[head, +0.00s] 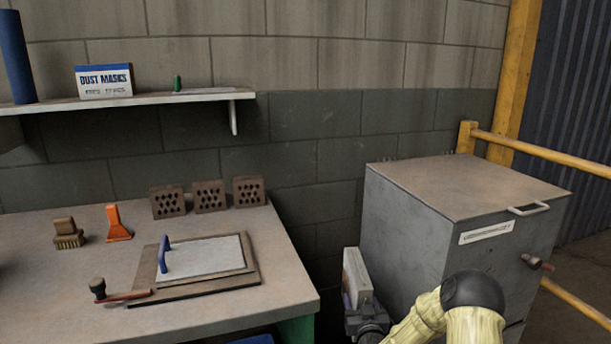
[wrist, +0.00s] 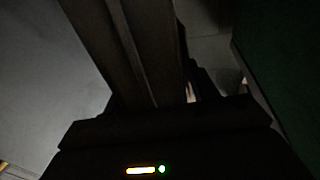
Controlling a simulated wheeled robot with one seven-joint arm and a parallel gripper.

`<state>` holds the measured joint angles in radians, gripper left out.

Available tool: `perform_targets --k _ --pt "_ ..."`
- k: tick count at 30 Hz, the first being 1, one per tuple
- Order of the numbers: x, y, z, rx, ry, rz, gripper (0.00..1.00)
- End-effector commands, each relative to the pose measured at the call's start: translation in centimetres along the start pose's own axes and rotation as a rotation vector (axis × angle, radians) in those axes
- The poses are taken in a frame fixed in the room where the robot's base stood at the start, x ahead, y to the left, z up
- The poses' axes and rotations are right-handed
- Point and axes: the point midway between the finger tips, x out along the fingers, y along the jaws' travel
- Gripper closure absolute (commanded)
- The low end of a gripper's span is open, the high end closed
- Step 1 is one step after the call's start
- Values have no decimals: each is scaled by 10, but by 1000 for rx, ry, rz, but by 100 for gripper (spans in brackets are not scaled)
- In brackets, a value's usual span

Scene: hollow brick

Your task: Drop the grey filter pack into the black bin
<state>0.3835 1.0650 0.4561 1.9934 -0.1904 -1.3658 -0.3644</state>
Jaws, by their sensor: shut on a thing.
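The grey filter pack (head: 356,278) is a pale slab with a darker edge, held upright in the head view between the workbench and the grey cabinet. My gripper (head: 363,312) is shut on its lower part. In the wrist view the pack (wrist: 125,45) shows as a dark ribbed block running up from my gripper (wrist: 160,110); that view is very dark and the fingertips are hard to make out. I cannot make out the black bin in either view.
The grey cabinet (head: 425,235) stands close to the right of the pack. The workbench (head: 215,318) on the left holds a board with a blue handle (head: 210,262), an orange scraper (head: 117,225), a brush (head: 67,235) and hollow bricks (head: 209,197). A yellow rail (head: 550,155) is at right.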

Motion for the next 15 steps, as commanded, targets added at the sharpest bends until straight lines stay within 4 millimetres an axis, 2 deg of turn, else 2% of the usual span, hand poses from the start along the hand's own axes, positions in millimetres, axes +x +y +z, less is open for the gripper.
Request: perform_targets --k 6,15 --pt "1 0 17 0 10 1 87" --pt "1 0 20 -1 11 0 87"
